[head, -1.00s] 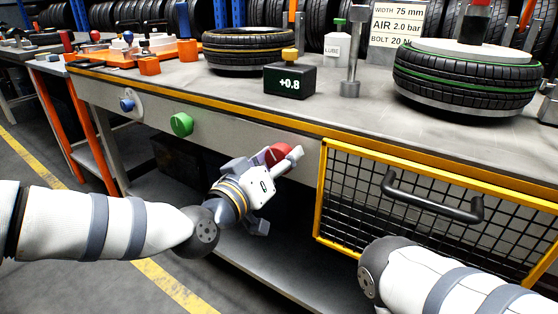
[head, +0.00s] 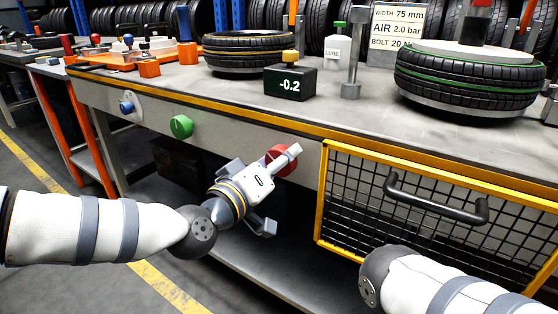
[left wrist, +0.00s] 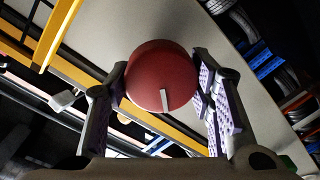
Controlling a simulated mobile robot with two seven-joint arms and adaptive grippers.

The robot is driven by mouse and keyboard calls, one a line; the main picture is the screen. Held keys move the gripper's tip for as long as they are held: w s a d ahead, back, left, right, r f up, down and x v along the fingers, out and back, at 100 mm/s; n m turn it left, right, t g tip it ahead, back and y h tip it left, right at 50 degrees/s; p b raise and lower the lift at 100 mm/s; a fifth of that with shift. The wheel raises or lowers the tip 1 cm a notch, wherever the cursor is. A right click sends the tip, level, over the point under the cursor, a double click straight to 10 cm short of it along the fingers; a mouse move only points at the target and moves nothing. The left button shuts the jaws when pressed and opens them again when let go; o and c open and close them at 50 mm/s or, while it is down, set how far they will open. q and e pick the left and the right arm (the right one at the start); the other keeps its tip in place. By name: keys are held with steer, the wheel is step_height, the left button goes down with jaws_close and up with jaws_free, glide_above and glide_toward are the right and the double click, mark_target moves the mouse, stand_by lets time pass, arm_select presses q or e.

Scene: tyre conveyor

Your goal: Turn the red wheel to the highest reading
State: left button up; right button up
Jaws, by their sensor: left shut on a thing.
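The red wheel (head: 283,162) is on the front panel of the bench, left of the yellow mesh guard. It also shows in the left wrist view (left wrist: 152,78), with a pale mark on its lower face. My left gripper (head: 274,168) is shut on the red wheel, with one finger on each side of it in the left wrist view (left wrist: 162,92). Part of the wheel is hidden behind the gripper in the head view. The dark display box (head: 289,84) on the bench reads -0.2. My right gripper is outside the head view; only my right arm shows at the lower right.
A green knob (head: 181,127) and a blue knob (head: 127,107) are on the same panel, to the left. The yellow mesh guard (head: 322,200) with a black handle (head: 432,203) stands close to the right. Tyres (head: 467,82) lie on the bench top.

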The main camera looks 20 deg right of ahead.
arm_select(q)
steer(key=o, duration=1.2)
steer(key=shift+c, duration=0.2)
steer(key=v, duration=1.2)
